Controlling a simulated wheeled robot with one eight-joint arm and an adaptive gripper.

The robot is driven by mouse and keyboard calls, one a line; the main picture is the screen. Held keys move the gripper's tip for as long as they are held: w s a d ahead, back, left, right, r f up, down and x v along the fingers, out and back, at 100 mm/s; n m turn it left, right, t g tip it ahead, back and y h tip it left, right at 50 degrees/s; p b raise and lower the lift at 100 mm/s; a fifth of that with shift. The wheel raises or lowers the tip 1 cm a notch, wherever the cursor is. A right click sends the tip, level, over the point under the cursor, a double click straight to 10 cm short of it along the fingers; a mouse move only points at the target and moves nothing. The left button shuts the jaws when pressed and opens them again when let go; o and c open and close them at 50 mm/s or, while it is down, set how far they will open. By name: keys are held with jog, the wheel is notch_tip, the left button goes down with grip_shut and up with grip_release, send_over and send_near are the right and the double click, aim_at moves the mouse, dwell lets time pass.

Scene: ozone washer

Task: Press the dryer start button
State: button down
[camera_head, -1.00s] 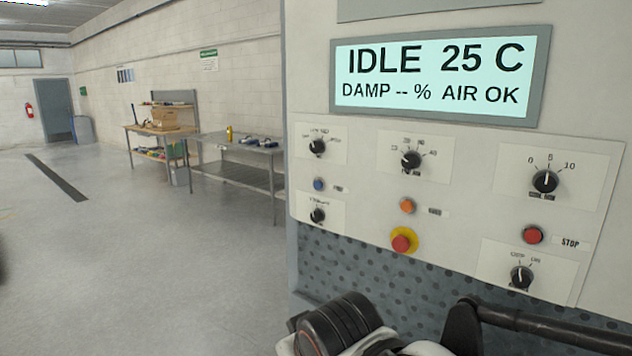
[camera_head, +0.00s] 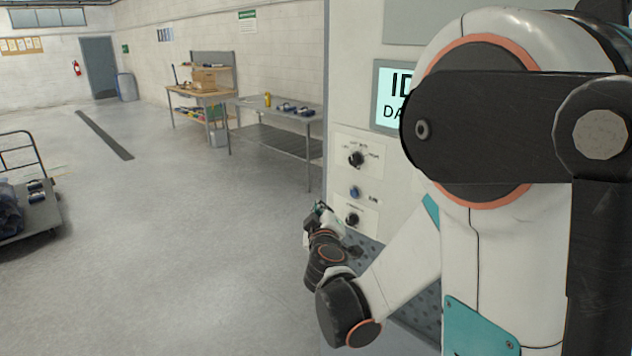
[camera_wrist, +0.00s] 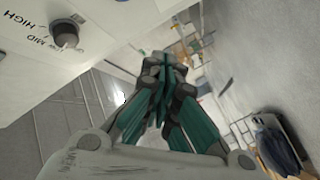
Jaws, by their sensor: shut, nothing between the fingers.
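The control panel (camera_head: 368,150) of a grey cabinet stands right of centre in the head view. On it show an upper knob (camera_head: 356,159), a blue button (camera_head: 355,192) with a small label I cannot read, and a lower knob (camera_head: 352,219). My arm hides the rest of the panel, including the orange and red buttons. My gripper (camera_head: 318,210) is shut and empty, left of the lower knob by the cabinet's left edge, apparently apart from the panel. In the wrist view my shut gripper (camera_wrist: 166,68) points away from a knob (camera_wrist: 65,32) marked LOW, MID, HIGH.
The display (camera_head: 390,95) is partly covered by my arm. A workbench (camera_head: 205,95) and a metal table (camera_head: 285,115) stand along the back wall. A cart (camera_head: 40,215) is at the far left. The floor between is clear.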

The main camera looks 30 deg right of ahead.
aim_at(354, 193)
jog(key=shift+w+a+n, duration=0.1)
jog(key=shift+w+n, duration=0.15)
jog(key=shift+n, duration=0.05)
jog(key=w+d, duration=0.3)
jog(key=d, duration=0.5)
jog(key=shift+d+p, duration=0.15)
jog(key=shift+p, duration=0.15)
dwell(1.5)
jog(key=shift+w+d, duration=0.15)
jog(key=shift+d, duration=0.3)
jog(key=shift+w+d+b, duration=0.15)
jog(key=shift+d+b, duration=0.2)
jog(key=shift+d, duration=0.1)
dwell(0.8)
jog(key=shift+a, duration=0.1)
jog(key=shift+s+a, duration=0.3)
jog(key=shift+a, duration=0.45)
